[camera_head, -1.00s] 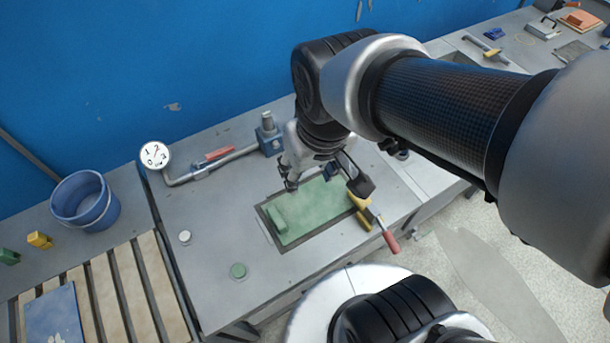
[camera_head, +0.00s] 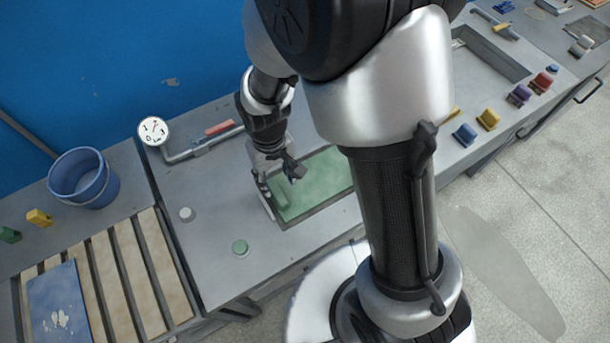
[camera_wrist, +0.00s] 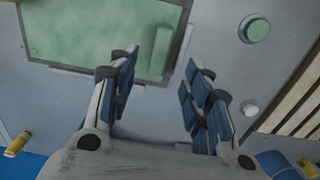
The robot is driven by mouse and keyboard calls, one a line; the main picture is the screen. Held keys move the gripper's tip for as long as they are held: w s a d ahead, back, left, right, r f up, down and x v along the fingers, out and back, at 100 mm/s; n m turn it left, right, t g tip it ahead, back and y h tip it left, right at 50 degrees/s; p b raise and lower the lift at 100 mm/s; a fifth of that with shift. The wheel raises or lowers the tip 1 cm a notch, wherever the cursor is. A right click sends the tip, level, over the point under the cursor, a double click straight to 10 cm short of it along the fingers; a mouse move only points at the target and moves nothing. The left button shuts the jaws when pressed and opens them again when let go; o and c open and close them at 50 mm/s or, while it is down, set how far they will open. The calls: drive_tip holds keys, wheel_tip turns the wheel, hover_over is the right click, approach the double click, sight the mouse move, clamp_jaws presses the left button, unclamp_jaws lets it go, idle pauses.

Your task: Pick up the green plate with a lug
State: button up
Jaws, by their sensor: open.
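The green plate (camera_head: 322,178) lies flat in a dark-edged recess in the grey bench. Its right part is hidden behind my arm. Its lug (camera_head: 281,197), a raised green bar, stands near the plate's left end. In the wrist view the plate (camera_wrist: 95,30) fills the upper left, and the lug (camera_wrist: 158,58) shows near its right end. My gripper (camera_head: 278,180) is over the lug end of the plate, fingers pointing down. In the wrist view its fingers (camera_wrist: 162,72) are apart, with the lug showing between the tips and nothing held. The height gap is unclear.
A gauge (camera_head: 154,131) on a pipe and a red-handled part (camera_head: 219,128) stand behind. A green button (camera_head: 240,247) and white knob (camera_head: 186,214) are left of the plate. A blue bucket (camera_head: 84,180) and slatted rack (camera_head: 131,270) with a blue plate (camera_head: 58,307) stand farther left.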

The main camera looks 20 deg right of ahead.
sight(278, 194)
wheel_tip(278, 194, down, 10)
drive_tip(key=b, duration=0.3)
drive_tip(key=shift+w+a, duration=0.15)
drive_tip(key=shift+r, duration=0.1)
drive_tip(key=shift+c, duration=0.4)
clamp_jaws()
